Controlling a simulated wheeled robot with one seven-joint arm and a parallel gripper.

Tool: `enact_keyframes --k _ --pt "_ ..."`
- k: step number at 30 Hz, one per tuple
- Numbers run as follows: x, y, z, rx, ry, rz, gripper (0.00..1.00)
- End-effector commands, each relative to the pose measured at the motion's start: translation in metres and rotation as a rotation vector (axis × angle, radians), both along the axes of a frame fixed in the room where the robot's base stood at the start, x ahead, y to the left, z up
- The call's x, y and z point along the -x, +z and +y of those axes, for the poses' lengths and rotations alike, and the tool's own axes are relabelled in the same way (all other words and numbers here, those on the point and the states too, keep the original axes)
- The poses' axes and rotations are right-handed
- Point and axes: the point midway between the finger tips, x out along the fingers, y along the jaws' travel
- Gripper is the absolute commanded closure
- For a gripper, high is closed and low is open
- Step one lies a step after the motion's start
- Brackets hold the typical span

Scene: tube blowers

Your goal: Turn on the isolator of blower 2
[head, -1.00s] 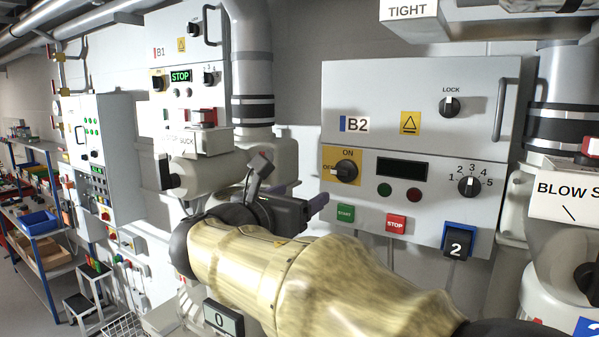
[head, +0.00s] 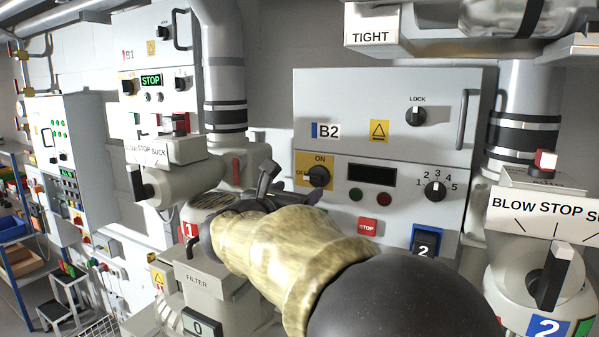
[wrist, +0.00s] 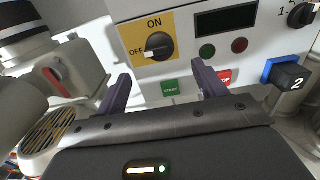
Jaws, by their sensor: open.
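The B2 panel (head: 390,140) is blower 2's light grey control box. Its isolator (head: 318,176) is a black rotary knob on a yellow plate marked ON at the top and OFF at the left. In the wrist view the isolator (wrist: 159,46) has its white mark toward OFF. My gripper (head: 288,182) is in front of the panel's lower left, beside the isolator in the head picture. In the wrist view my gripper (wrist: 161,76) is open and empty, its purple-grey fingers apart, with the knob beyond and above the gap. No contact with the knob shows.
A green START button (wrist: 170,88) and red STOP button (head: 368,227) are below the isolator. A LOCK knob (head: 416,116) and a numbered dial (head: 435,190) are on the same box. The B1 panel (head: 155,70) and a filter housing (head: 210,290) stand left.

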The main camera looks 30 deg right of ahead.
Motion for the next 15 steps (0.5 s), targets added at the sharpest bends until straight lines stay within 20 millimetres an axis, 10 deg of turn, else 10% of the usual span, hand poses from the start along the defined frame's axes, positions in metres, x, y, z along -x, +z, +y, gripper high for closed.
enact_keyframes --k 15 --pt "-0.042 0.002 -0.071 0.001 -0.003 0.001 0.29"
